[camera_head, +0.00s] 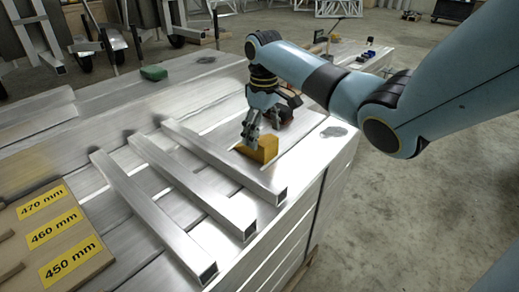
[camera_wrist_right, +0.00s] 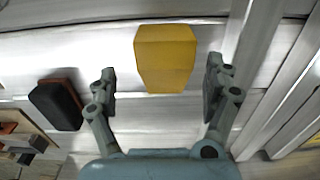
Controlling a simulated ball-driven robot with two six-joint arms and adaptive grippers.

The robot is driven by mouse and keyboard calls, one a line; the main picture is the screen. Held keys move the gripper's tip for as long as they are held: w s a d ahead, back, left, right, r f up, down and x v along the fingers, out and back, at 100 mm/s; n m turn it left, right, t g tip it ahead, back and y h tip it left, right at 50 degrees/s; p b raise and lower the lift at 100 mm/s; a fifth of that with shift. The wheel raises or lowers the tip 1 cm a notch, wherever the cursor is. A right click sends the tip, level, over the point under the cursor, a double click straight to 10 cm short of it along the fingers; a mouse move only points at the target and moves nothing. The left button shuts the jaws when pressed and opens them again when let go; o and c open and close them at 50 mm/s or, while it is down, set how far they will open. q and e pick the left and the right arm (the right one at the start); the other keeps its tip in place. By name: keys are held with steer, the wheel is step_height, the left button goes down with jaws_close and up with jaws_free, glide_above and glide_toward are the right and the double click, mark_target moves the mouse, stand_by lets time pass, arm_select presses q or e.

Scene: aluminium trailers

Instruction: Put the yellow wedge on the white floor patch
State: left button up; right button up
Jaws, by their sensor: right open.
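The yellow wedge (camera_head: 259,149) rests on the aluminium stack, just right of the square tubes. It also shows in the right wrist view (camera_wrist_right: 166,60), ahead of and between the finger lines. My right gripper (camera_head: 252,133) is open and points down close above the wedge, hiding part of it in the head view. In the right wrist view its fingers (camera_wrist_right: 160,82) are spread wider than the wedge, with a gap on each side. I cannot make out a white floor patch in either view. My left gripper is out of view.
Several square aluminium tubes (camera_head: 172,182) lie left of the wedge. A board with yellow length labels (camera_head: 54,235) is at lower left. A black and brown block (camera_wrist_right: 60,104) lies near the wedge. A green object (camera_head: 154,73) sits farther back. Concrete floor (camera_head: 395,215) is open at right.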

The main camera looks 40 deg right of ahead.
steer(key=f, duration=0.1)
steer(key=f+b, duration=0.1)
steer(key=f, duration=0.3)
steer(key=shift+s+a+b, duration=0.2)
steer(key=shift+a+b, duration=0.1)
steer(key=shift+b, duration=0.1)
steer(key=shift+r, duration=0.15)
steer(key=shift+c, duration=0.6)
steer(key=c, duration=1.5)
steer(key=shift+o, duration=0.2)
step_height(320, 180, up, 4)
steer(key=shift+w+r+p, duration=0.1)
steer(key=shift+p, duration=0.9)
steer(key=s+d+r+p, duration=0.3)
steer(key=s+d+r, duration=0.3)
steer(key=d, duration=0.3)
steer(key=shift+s+d+r, duration=0.15)
steer(key=shift+s+r, duration=0.25)
steer(key=shift+s, duration=0.25)
